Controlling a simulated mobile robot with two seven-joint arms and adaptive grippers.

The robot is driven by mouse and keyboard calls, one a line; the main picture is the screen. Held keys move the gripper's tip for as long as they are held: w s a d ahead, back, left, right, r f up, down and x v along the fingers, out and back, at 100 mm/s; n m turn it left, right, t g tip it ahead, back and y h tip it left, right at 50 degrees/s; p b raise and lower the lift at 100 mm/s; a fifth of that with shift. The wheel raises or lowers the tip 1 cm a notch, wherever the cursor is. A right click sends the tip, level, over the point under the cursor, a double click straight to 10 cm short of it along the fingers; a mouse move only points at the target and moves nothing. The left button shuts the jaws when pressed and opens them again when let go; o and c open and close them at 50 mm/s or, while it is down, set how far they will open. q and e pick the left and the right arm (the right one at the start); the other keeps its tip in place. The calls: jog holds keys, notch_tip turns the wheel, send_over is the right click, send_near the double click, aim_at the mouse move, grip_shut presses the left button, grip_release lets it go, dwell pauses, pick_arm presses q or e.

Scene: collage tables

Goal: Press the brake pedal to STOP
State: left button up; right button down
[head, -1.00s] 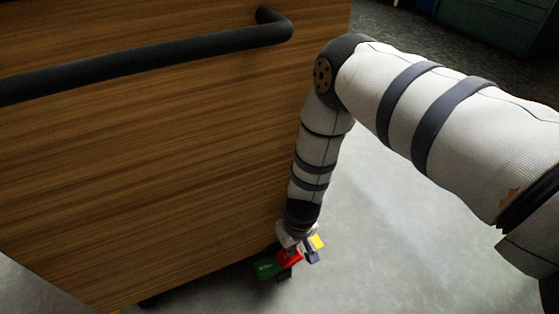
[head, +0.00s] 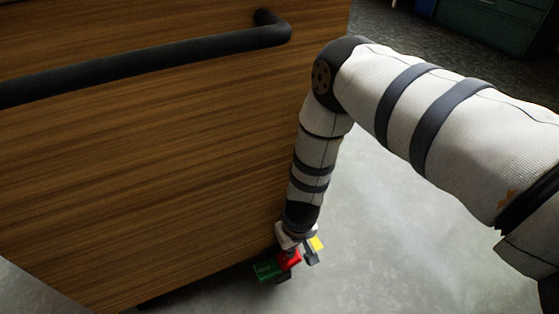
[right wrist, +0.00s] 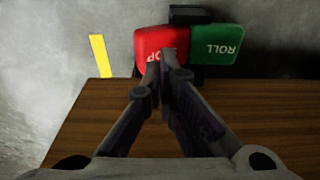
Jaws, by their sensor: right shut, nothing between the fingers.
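The red brake pedal (right wrist: 158,42) shows in the right wrist view, with its STOP lettering partly covered by my fingers. A green pedal marked ROLL (right wrist: 215,45) is beside it on the right. In the head view the red pedal (head: 289,260) and green pedal (head: 267,269) are low by the cart's bottom edge. My right gripper (right wrist: 160,57) is shut and empty. Its fingertips overlap the red pedal in the right wrist view; I cannot tell whether they touch it. In the head view my right gripper (head: 293,244) is just above the red pedal. My left gripper is out of view.
A wood-grained cart (head: 150,160) with a black handle bar (head: 150,60) fills the left of the head view. A yellow strip (right wrist: 100,55) lies left of the red pedal. Grey floor (head: 400,240) is open at right. A dark green cabinet (head: 490,22) stands at the back.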

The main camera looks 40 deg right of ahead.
jog(key=shift+f+b, duration=0.95)
jog(key=shift+f, duration=0.8)
dwell(0.7)
jog(key=shift+r, duration=0.1)
notch_tip(320, 180, up, 7)
jog(key=p, duration=0.5)
jog(key=shift+r, duration=0.1)
